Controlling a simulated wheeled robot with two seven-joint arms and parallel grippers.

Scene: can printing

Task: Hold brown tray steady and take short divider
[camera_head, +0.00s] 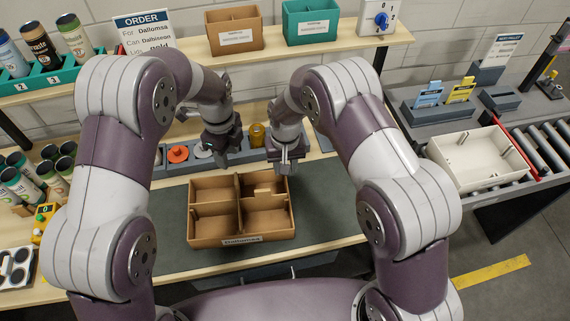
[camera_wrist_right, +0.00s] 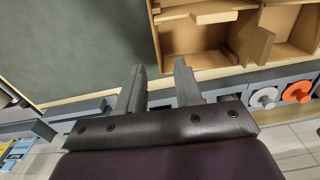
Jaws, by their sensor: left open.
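The brown tray (camera_head: 278,236) sits on the dark work mat, with a label reading "Dallomsa" on its near side. Inside, thin brown dividers (camera_head: 238,203) cross and split it into compartments. A small light-brown piece (camera_head: 263,192) stands in the far right part; I cannot tell whether it is the short divider. My left gripper (camera_head: 221,161) is open above the tray's far edge, left of its middle. My right gripper (camera_head: 286,168) is near the far right corner. In the right wrist view its fingers (camera_wrist_right: 160,82) are apart and empty, beside the tray (camera_wrist_right: 225,70).
A grey rack with orange (camera_head: 177,153) and white round items runs behind the mat. A shelf above holds a brown box (camera_head: 235,40) and a green box (camera_head: 311,32). A white bin (camera_head: 478,160) stands by rollers at right. Cans (camera_head: 22,187) stand at left.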

